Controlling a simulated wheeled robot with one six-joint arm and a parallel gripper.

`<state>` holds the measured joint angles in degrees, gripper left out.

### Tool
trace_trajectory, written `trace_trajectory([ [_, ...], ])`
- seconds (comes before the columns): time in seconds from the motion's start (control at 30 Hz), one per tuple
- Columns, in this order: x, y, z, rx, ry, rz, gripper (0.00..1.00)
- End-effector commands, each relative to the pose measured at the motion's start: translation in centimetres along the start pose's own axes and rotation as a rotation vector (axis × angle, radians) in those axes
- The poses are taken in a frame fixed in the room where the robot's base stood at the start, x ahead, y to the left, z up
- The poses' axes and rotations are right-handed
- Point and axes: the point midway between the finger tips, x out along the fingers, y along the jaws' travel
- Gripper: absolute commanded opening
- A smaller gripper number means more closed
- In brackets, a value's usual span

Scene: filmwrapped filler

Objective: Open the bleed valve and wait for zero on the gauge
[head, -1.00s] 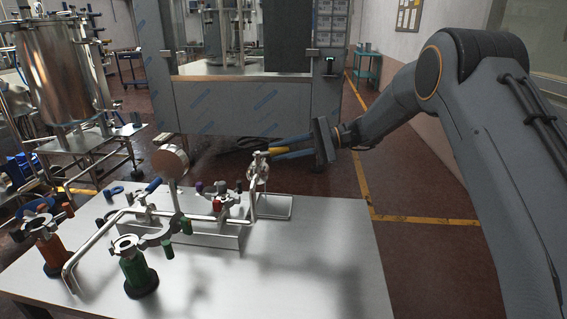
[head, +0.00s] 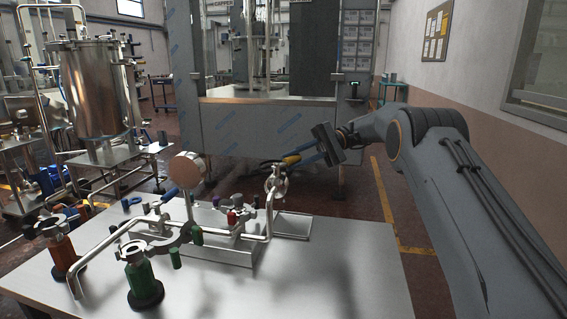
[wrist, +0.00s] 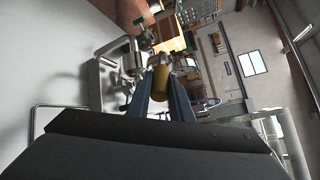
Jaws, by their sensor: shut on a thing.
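A pipe assembly with valves stands on the grey metal bench (head: 350,270). A round brown disc on a stem (head: 189,169), probably the gauge, rises from it; no reading is legible. A purple cap (head: 216,201) and a red cap (head: 232,216) sit on the low pipe. A shiny fitting (head: 277,184) tops the upright pipe end. My gripper (head: 272,164) is just above and behind this fitting in the picture. In the wrist view its blue fingers are shut on a brass-coloured cylinder (wrist: 160,82). I cannot tell whether the cylinder joins the pipework or which part is the bleed valve.
A green-bodied fitting (head: 143,281) and an orange-bodied fitting (head: 62,256) stand at the bench's left. A steel tank (head: 98,90) is behind left, and a large film-covered machine (head: 250,125) is behind the bench. The bench's front right is clear.

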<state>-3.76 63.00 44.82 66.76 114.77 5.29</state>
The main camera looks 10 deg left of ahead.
Motion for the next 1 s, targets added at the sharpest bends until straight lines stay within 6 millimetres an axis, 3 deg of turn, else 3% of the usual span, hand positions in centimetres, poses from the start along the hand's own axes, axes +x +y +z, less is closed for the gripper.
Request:
trace_trajectory([
  [0.43,-0.52,0.21,0.01,0.0,0.002,0.0,0.0],
  [0.47,-0.51,0.21,0.01,0.0,0.002,0.0,0.21],
  [0.57,-0.51,0.2,0.01,0.0,0.001,0.0,0.38],
  [1.0,0.32,-0.17,0.07,0.0,0.005,-0.003,0.38],
])
